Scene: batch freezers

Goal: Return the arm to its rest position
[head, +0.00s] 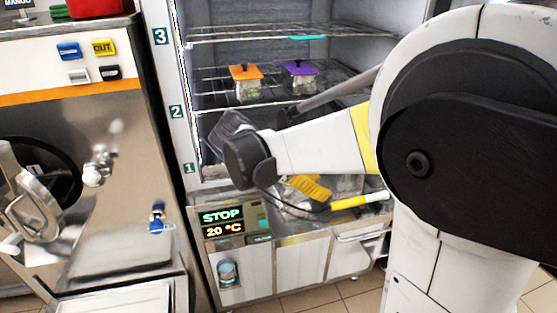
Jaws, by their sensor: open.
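My arm reaches in from the right across the open cabinet (183,90). Its pale forearm ends in a black wrist joint (248,160) in front of the lower shelves. Dark parts of what looks like my gripper (232,126) show just above and behind this wrist, by shelf label 2. The gripper is open and no object shows in it. Its fingertips are hard to make out, and the wrist and forearm hide part of that area.
A container with an orange lid (245,72) and one with a purple lid (299,68) stand on a cabinet shelf. A yellow-and-white handle (360,201) lies below my forearm. A steel machine (110,210) stands close at left. Tiled floor (355,290) shows below.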

